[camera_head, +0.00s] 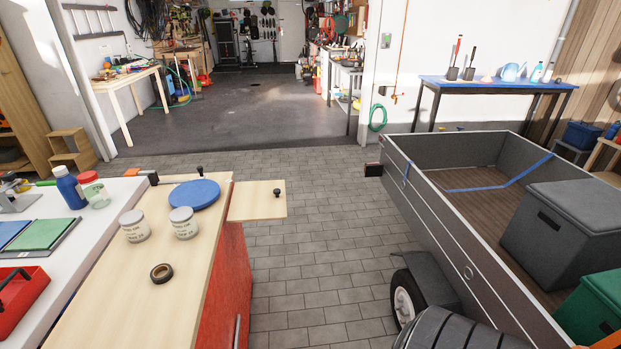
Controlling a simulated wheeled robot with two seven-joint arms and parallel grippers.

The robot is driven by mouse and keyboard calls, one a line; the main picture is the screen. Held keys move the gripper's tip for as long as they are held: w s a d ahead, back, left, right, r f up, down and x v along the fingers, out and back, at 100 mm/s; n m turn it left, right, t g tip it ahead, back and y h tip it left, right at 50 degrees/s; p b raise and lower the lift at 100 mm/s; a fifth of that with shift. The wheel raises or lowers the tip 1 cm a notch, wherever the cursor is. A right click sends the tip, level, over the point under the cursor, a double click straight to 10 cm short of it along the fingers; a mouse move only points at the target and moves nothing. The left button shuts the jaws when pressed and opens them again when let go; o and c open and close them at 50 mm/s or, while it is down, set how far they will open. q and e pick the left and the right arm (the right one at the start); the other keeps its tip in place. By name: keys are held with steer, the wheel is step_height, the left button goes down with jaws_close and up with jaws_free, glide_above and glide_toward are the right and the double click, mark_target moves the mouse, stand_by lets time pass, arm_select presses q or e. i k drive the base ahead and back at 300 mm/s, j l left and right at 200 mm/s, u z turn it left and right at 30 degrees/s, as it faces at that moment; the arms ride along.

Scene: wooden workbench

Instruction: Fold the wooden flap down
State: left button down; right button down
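The wooden flap (253,204) is a pale board at the far right edge of the workbench (140,292). It sticks out sideways over the paved floor and looks about level with the bench top. A black knob (277,192) sits near its outer edge. The underside of the flap and any hinge or support are hidden. Neither of my grippers shows in the head view.
A blue disc (194,195), two pale tins (184,222) and a roll of black tape (161,273) are on the bench top. A grey trailer (468,240) holding boxes stands to the right. Paved floor (320,240) between bench and trailer is clear.

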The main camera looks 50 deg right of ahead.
mark_target(260, 201)
steer(key=z, duration=1.1)
steer(key=i+l+u, duration=0.4)
steer(key=i+l, duration=0.25)
steer(key=i, duration=0.2)
